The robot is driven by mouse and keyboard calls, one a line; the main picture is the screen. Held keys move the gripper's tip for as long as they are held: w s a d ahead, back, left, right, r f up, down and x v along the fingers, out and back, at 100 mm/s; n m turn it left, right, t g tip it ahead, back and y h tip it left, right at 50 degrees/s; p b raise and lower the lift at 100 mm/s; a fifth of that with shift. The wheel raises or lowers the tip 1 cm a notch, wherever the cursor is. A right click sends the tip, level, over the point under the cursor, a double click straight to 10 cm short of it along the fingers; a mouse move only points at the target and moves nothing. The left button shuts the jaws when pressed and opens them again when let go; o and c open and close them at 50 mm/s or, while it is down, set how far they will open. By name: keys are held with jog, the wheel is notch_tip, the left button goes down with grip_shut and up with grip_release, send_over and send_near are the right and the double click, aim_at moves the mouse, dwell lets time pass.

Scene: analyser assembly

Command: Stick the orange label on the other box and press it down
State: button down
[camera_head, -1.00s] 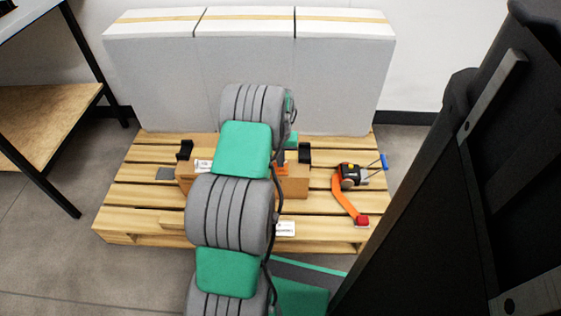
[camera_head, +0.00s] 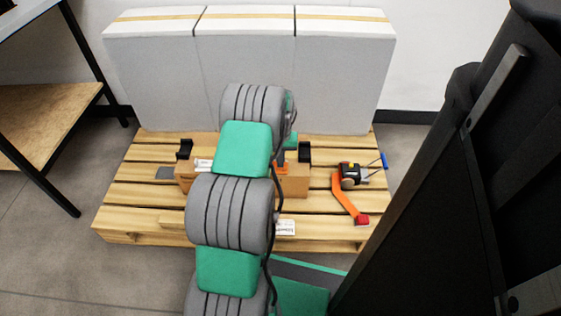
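Brown cardboard (camera_head: 297,184) shows on the pallet to the right of my arm, with a small orange patch (camera_head: 281,168) at its top left edge, against my arm. More brown cardboard (camera_head: 187,178) shows to the left of my arm, with a white label (camera_head: 204,165) on top. My arm covers the middle, so I cannot tell whether these are one box or two. I also cannot tell whether the orange patch is stuck down or held. My gripper's fingers are hidden behind my arm.
The boxes stand on a wooden pallet (camera_head: 130,197). Black brackets (camera_head: 185,149) (camera_head: 305,152) stand behind them. A tape dispenser (camera_head: 351,173) with an orange handle lies at right. A small white label (camera_head: 286,228) shows at the front. Tall grey blocks (camera_head: 250,75) close off the back.

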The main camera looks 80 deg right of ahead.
jog(key=shift+f, duration=0.45)
dwell(0.3)
jog(key=shift+r, duration=0.1)
notch_tip(320, 180, up, 6)
jog(key=p, duration=0.4)
dwell(0.4)
